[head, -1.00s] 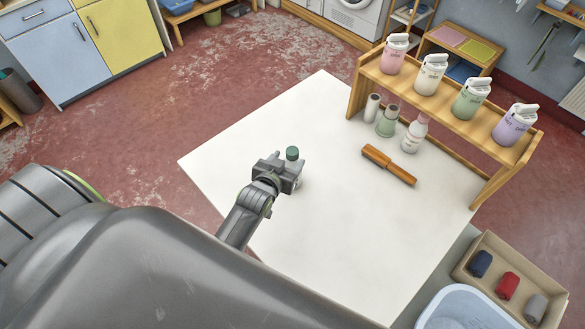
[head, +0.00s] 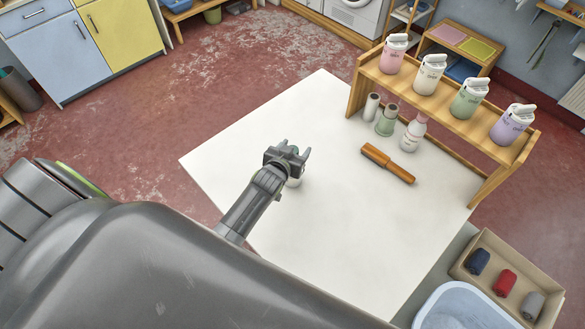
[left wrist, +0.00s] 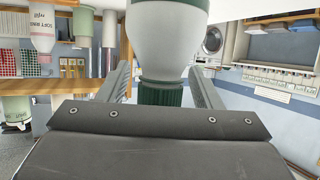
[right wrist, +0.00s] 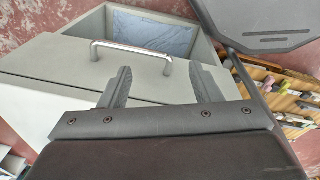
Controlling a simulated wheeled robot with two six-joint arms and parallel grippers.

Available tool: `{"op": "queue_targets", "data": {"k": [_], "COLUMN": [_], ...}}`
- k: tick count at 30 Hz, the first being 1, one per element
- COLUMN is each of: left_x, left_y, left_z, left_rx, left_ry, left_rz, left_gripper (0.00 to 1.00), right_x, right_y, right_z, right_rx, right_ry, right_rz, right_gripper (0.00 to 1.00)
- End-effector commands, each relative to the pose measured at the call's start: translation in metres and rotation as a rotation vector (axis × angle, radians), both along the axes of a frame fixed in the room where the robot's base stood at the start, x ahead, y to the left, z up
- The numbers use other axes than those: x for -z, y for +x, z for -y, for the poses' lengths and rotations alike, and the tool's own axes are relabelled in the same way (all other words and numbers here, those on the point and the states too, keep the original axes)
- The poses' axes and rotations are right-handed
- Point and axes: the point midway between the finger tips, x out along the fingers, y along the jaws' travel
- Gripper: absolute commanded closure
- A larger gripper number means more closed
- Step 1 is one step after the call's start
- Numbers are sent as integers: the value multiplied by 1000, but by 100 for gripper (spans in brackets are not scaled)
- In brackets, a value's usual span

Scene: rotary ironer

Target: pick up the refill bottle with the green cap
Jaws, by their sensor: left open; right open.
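The refill bottle with the green cap (left wrist: 175,35) fills the top middle of the left wrist view, upside down there, with its white body above and dark green cap (left wrist: 160,96) below. My left gripper (head: 288,152) is open, and in the left wrist view its fingers stand on either side of the cap and neck. I cannot tell whether they touch it. In the head view the gripper hides most of the bottle; a bit of white body (head: 294,182) shows under it on the white table. My right gripper (right wrist: 163,85) is open and empty.
A wooden rack (head: 437,88) with several labelled bottles stands at the table's far side, smaller containers below it. A box of rolled cloths (head: 520,265) and pale basin (head: 465,308) are lower right. The right wrist view shows a metal handle (right wrist: 131,50).

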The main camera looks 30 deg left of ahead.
Motion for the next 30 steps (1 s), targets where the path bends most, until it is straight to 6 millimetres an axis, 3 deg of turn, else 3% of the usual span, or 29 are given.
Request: {"op": "queue_targets", "data": {"k": [3, 16, 30], "left_x": [0, 0, -11], "left_y": [0, 0, 0], "left_z": [0, 0, 0], "left_rx": [0, 0, -1], "left_ry": [0, 1, 0], "left_rz": [0, 0, 2], "left_gripper": [44, 100, 100], "right_x": [0, 0, -1], "right_y": [0, 1, 1], "right_z": [2, 5, 4], "right_rx": [-1, -2, -3], "right_ry": [-2, -5, -5], "right_rz": [0, 1, 2], "right_gripper": [42, 42, 42]}}
